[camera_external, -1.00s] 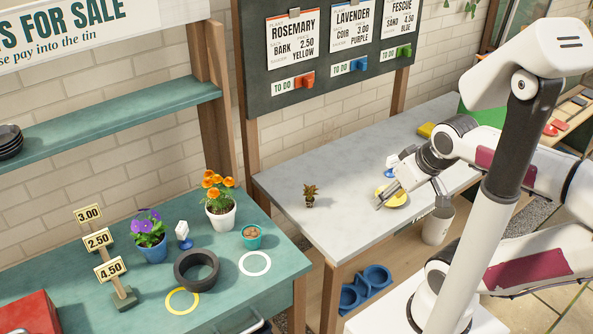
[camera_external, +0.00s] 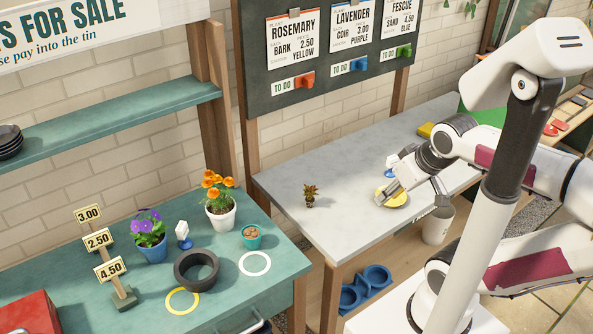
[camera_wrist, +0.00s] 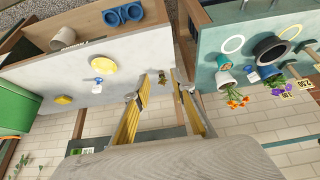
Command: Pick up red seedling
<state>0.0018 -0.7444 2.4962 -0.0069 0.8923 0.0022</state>
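A small seedling with reddish-brown leaves (camera_external: 310,195) stands upright on the grey table (camera_external: 345,225), left of my gripper in the external view. It looks like the red seedling. My gripper (camera_external: 384,197) is above the table, near a yellow disc (camera_external: 397,200), well apart from the seedling.
A blue and white item (camera_external: 391,168) and a yellow block (camera_external: 426,130) are farther back on the grey table. The green bench (camera_external: 275,268) at left holds flower pots, a black ring and price signs. The table around the seedling is clear.

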